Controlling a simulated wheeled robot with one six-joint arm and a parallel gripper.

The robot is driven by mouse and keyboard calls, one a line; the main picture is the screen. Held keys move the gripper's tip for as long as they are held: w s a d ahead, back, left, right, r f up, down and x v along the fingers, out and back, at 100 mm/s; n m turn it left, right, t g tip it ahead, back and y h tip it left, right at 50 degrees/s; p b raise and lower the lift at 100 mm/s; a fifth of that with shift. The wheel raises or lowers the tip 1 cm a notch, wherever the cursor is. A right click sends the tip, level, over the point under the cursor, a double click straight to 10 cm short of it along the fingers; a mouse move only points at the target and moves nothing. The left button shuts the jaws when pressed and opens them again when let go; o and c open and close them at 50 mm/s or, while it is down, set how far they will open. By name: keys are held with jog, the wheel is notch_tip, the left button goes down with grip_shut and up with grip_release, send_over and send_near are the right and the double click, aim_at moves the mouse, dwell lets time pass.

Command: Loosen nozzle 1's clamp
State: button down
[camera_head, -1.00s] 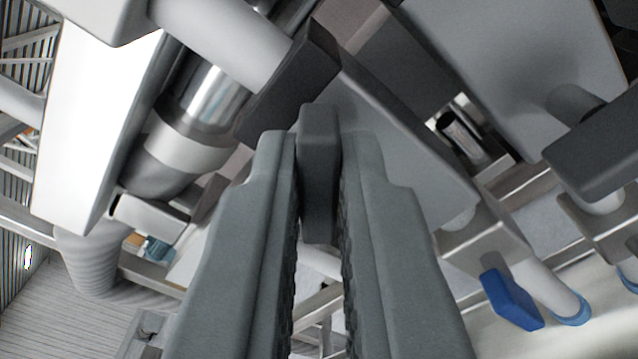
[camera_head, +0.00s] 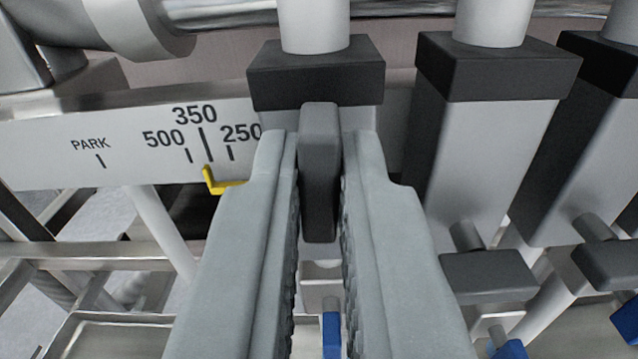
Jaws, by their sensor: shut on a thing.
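My gripper (camera_head: 320,185) is shut on a dark grey clamp handle (camera_head: 319,150), with a finger on each side of it. The handle stands upright, in line with the leftmost nozzle body in view, whose dark top block (camera_head: 316,75) shows behind it. I take this as nozzle 1; no number is visible. Most of that nozzle body is hidden behind my fingers. The neighbouring clamp handle (camera_head: 488,277) and the one at the right edge (camera_head: 606,263) lie roughly level across their nozzles. A blue tip (camera_head: 332,335) shows below, between my fingers.
A white scale plate (camera_head: 60,150) with PARK, 500, 350 and 250 runs left; a yellow pointer (camera_head: 215,182) sits near 350. The second nozzle body (camera_head: 480,165) stands close on the right. A steel frame (camera_head: 70,255) is at lower left.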

jog(key=shift+f+n, duration=0.1)
jog(key=shift+n, duration=0.4)
jog(key=c, duration=1.5)
grip_release()
jog(key=s, duration=1.7)
jog(key=shift+s+d, duration=0.2)
jog(key=shift+d, duration=0.15)
jog(key=shift+m+g+h, duration=0.3)
jog(key=s+a+f, duration=0.5)
jog(key=a+f, duration=0.2)
jog(key=f, duration=0.5)
jog(key=s+a+f, duration=0.6)
jog(key=a+f, duration=0.1)
jog(key=f, duration=0.5)
jog(key=s+a+f, duration=0.5)
jog(key=a+f, duration=0.2)
jog(key=f, duration=0.6)
jog(key=shift+s+a+f, duration=0.1)
jog(key=shift+s+a, duration=0.1)
jog(key=shift+s, duration=0.05)
